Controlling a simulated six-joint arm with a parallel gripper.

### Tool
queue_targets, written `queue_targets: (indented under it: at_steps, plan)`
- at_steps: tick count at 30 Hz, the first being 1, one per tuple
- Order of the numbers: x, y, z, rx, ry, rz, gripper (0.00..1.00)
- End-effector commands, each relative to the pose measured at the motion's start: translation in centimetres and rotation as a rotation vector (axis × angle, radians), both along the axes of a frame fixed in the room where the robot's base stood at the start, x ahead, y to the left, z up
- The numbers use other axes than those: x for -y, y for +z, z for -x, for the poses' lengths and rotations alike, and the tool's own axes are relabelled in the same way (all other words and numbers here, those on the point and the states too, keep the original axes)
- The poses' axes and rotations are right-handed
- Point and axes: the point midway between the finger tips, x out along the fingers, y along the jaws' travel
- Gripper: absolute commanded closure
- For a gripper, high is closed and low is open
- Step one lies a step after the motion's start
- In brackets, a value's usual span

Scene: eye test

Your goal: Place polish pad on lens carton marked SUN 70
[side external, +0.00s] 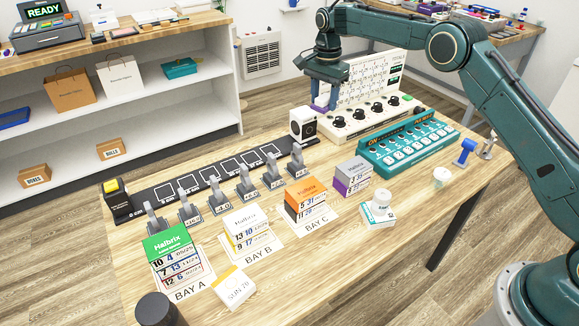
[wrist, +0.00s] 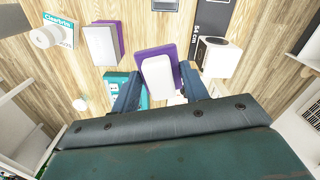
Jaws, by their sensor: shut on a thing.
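My gripper (side external: 323,98) is at the far side of the table, raised in front of the white knob panel. It is shut on a purple piece (side external: 321,103), mostly hidden by the fingers in the side view. In the wrist view the fingers flank a purple piece (wrist: 172,50) with a white block (wrist: 158,78) over it; this appears to be the polish pad. A white carton with a yellow band (side external: 235,288) lies at the table's near edge, well away from my gripper. Its marking looks like SUN 70, the last digit unclear.
Stacked cartons stand on BAY A (side external: 176,255), BAY B (side external: 252,235) and BAY C (side external: 306,205). A grey-and-purple stack (side external: 353,180), a teal switch panel (side external: 408,142) and a small teal-and-white box (side external: 378,214) stand to the right. Grey clamps line the black strip (side external: 215,178).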

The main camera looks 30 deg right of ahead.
Motion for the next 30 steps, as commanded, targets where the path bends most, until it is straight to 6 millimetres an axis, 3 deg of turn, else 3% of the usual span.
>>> queue_targets:
  at_steps: [8,14,23,30]
  plan:
    - [-9.2,0.8,1.7,0.001,0.168,0.000,0.77]
    - [-16.5,1.3,4.1,0.001,0.310,-0.001,0.77]
    - [-26.6,2.1,9.7,0.000,0.524,0.000,0.77]
    - [-33.7,2.6,15.6,0.000,0.700,-0.001,0.77]
